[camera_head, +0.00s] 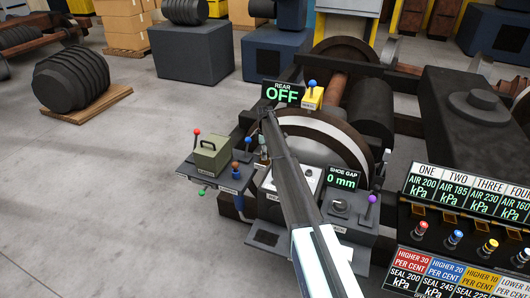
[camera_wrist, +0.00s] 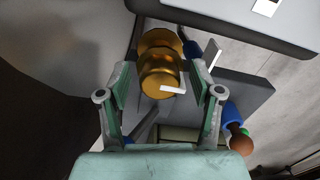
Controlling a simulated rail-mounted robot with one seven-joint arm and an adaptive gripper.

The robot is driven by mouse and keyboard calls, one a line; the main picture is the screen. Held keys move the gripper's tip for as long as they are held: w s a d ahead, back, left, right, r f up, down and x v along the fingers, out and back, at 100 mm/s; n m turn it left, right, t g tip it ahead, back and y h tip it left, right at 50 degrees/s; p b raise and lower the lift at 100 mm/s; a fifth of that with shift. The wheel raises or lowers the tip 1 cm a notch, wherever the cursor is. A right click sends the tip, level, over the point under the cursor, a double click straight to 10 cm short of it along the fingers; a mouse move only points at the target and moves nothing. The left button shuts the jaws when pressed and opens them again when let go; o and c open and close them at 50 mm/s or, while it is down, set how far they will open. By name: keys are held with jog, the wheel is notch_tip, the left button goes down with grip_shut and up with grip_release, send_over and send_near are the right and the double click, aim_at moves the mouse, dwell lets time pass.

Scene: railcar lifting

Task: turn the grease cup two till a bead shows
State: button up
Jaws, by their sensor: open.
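A brass grease cup (camera_wrist: 160,76) with stepped round sections shows in the wrist view, with a small white tab at its lower edge. My gripper (camera_wrist: 161,72) is open, with one green-grey finger on each side of the cup. A dark gap shows beside the left finger; the right finger is close to the cup, and I cannot tell whether it touches. No number on the cup is readable, and no bead can be made out. In the head view my arm hides the cup and most of my gripper beside the wheel (camera_head: 318,140).
A side shelf (camera_head: 207,172) holds a green box (camera_head: 211,155) and coloured-knob levers. A REAR OFF display (camera_head: 283,93) stands above, and a SHOE GAP 0 mm display (camera_head: 342,179) to the right. Open floor lies left.

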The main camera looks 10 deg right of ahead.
jog(key=c, duration=1.1)
jog(key=shift+c, duration=0.2)
jog(key=shift+m, duration=0.3)
